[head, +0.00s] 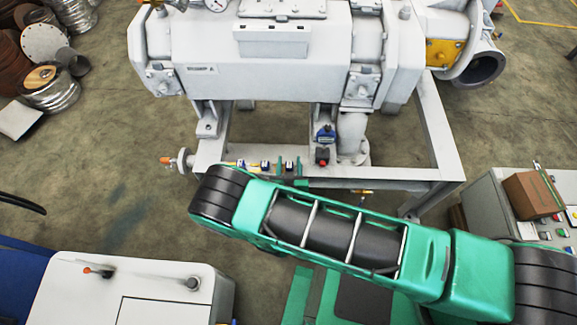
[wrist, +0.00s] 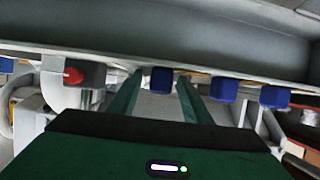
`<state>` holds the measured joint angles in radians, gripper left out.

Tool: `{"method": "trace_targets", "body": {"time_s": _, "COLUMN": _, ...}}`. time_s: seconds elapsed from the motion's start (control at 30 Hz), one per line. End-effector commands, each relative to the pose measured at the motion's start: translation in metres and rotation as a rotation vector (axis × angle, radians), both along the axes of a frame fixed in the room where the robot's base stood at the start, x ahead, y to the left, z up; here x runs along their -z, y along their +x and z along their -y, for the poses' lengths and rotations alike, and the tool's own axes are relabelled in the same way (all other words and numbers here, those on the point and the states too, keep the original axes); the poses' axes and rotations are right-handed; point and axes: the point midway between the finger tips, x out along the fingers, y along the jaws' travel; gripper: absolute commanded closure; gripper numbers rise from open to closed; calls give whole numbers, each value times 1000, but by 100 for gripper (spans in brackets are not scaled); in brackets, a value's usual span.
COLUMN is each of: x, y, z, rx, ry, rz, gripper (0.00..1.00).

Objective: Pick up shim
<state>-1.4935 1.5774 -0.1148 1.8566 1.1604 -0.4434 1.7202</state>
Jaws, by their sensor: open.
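Several small blue pieces with thin yellowish strips, which I take to be the shims, sit in a row on the grey frame's front rail in the head view. One blue piece (wrist: 161,80) shows between my finger tips in the wrist view, near the rail. I cannot tell whether the fingers touch it. Two more blue pieces, a middle one (wrist: 223,90) and a right one (wrist: 274,97), are right of my fingers. My gripper (wrist: 160,98) is open, its two green fingers spread and pointing toward the rail.
The rail (head: 390,185) belongs to the frame under a large white vacuum machine (head: 270,55). A red-topped grey part (wrist: 80,73) lies left of my fingers. A control box (head: 495,205) carries a brown box on the right. A white cabinet (head: 110,300) stands lower left.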

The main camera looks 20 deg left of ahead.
Motion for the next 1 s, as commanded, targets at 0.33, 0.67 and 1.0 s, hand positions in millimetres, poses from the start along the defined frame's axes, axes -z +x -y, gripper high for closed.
{"method": "trace_targets", "body": {"time_s": 0.33, "x": 0, "y": 1, "z": 0, "rx": 0, "ry": 0, "rz": 0, "gripper": 79}}
{"method": "trace_targets", "body": {"time_s": 0.67, "x": 0, "y": 1, "z": 0, "rx": 0, "ry": 0, "rz": 0, "gripper": 100}}
{"method": "trace_targets", "body": {"time_s": 1.0, "x": -18, "y": 1, "z": -1, "rx": 0, "ry": 1, "rz": 0, "gripper": 100}}
